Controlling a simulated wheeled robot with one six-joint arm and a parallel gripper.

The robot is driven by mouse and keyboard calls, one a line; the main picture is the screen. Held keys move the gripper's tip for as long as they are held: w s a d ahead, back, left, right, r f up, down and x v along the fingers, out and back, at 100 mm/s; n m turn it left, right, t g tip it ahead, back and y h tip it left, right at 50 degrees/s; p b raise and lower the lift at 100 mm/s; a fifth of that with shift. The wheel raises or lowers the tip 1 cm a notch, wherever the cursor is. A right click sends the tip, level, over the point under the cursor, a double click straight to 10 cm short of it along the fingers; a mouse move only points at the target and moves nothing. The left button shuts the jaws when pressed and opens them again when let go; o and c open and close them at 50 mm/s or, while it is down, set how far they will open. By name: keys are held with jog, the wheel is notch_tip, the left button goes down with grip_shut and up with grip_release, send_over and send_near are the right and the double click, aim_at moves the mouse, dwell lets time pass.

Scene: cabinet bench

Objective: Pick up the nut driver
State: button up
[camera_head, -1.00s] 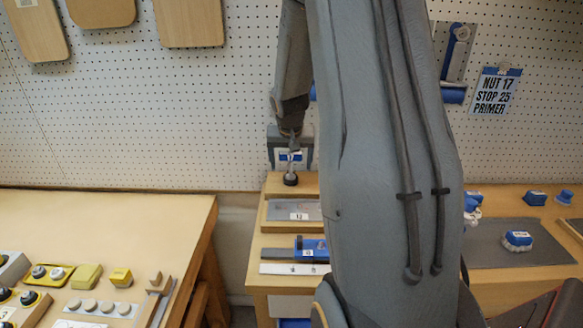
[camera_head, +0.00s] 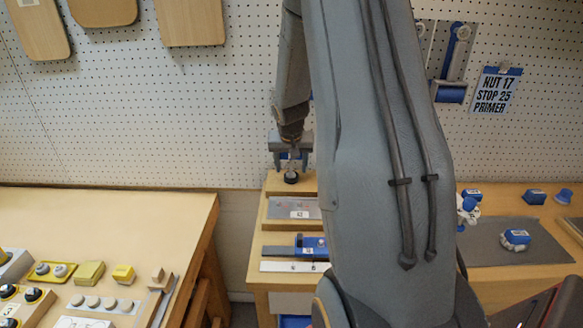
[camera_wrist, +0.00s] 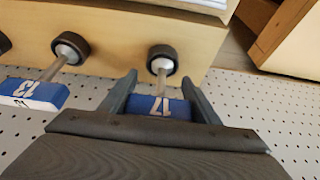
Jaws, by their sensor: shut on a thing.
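A nut driver with a blue block handle labelled 17 (camera_wrist: 160,106) sits between the two fingers of my gripper (camera_wrist: 158,100) in the wrist view. Its metal shaft runs to a round black end (camera_wrist: 162,59). In the head view my gripper (camera_head: 291,156) is in front of the pegboard above the narrow bench, and the black end (camera_head: 291,177) shows below it. My gripper is shut on the blue handle. A second driver, with a blue block labelled 13 (camera_wrist: 34,93), is apart on the left in the wrist view. My arm hides part of the bench.
The narrow bench holds a grey plate (camera_head: 285,208) and a blue fixture (camera_head: 310,246). The left table (camera_head: 110,220) holds several small parts at its front. A grey mat (camera_head: 500,250) lies right.

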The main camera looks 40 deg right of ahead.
jog(key=shift+r, duration=0.2)
jog(key=shift+r, duration=0.6)
notch_tip(320, 180, up, 2)
jog(key=shift+w+r+b, duration=0.1)
jog(key=shift+r+b, duration=0.05)
jog(key=shift+b, duration=0.55)
jog(key=s+a+b, duration=0.5)
jog(key=s+a, duration=0.6)
jog(key=s, duration=0.3)
jog(key=shift+s, duration=0.35)
